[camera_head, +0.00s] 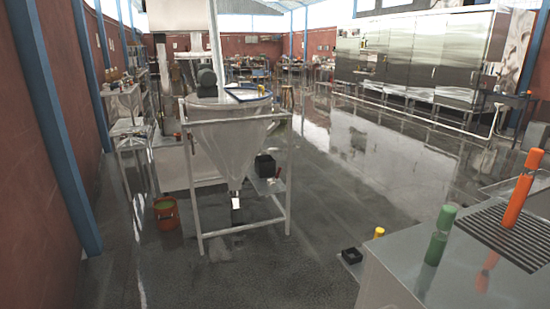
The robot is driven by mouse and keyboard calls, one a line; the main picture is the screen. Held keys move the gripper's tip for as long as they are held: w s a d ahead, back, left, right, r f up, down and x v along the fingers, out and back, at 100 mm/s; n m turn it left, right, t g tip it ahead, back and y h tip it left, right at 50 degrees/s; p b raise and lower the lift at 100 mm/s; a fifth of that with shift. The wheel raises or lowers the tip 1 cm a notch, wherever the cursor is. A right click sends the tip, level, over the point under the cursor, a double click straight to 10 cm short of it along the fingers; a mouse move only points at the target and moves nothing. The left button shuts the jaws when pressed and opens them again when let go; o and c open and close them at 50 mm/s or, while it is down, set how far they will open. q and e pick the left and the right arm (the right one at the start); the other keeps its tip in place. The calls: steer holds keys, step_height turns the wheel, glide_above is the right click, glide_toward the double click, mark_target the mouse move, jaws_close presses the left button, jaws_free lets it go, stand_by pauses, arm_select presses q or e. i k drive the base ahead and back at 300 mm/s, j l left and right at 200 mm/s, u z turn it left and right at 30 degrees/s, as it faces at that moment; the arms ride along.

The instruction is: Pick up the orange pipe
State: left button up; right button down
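The orange pipe (518,200) stands at the right edge of the camera_head view, on or just behind a dark slatted grate set in a shiny metal table top (470,285). It has a narrow lower body and a slightly wider cap-like top. It leans to the right in the picture; I cannot tell whether this is real tilt or lens slant. Its orange reflection shows on the metal in front of it. Neither of my grippers shows in this view, and nothing is touching the pipe.
A similar green pipe (440,235) stands left of the grate (490,236), near the table's left edge. A yellow-topped item (379,232) and a small black box (351,255) are low beside the table. A hopper on a frame (232,135) and an orange bucket (166,213) stand farther left. Open floor lies between.

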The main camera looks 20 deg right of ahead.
mark_target(525, 182)
steer(key=i+z, duration=0.35)
steer(key=i+j+z, duration=0.3)
steer(key=i, duration=0.15)
steer(key=i+j+z, duration=0.15)
steer(key=i+z, duration=0.2)
steer(key=i+j+z, duration=0.15)
steer(key=z, duration=0.3)
steer(key=i+j+z, duration=0.2)
steer(key=z, duration=0.25)
steer(key=i+j+z, duration=0.2)
steer(key=z, duration=0.2)
steer(key=i+j+z, duration=0.15)
steer(key=z, duration=0.25)
steer(key=j+z, duration=0.4)
steer(key=i+j+z, duration=0.1)
steer(key=j+z, duration=0.15)
steer(key=z, duration=0.15)
